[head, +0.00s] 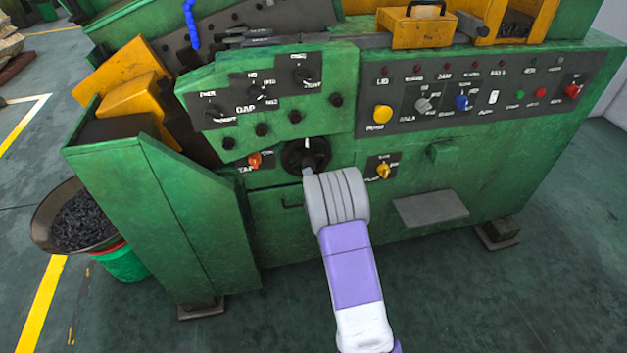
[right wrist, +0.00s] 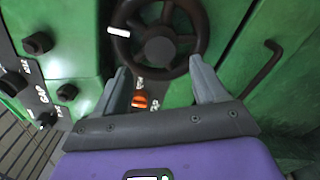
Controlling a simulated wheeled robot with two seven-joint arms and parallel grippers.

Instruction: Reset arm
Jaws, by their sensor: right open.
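My right arm comes in from the bottom of the head view, and its gripper (head: 308,172) is at the front of the green machine (head: 215,170), by the black handwheel (head: 320,150). In the right wrist view the two grey fingers of this gripper (right wrist: 162,82) stand apart with nothing held between them. The handwheel (right wrist: 199,32) shows just beyond the fingertips; I cannot tell whether they touch it. An orange knob (right wrist: 140,99) shows between the fingers, on the panel behind. My left gripper is not in view.
A control panel (head: 400,85) with several buttons and knobs is at the right. A yellow knob (head: 383,171) and a grey plate (head: 430,208) are right of my arm. A bowl of dark parts (head: 85,218) stands at the left. The floor (head: 500,300) at the lower right is clear.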

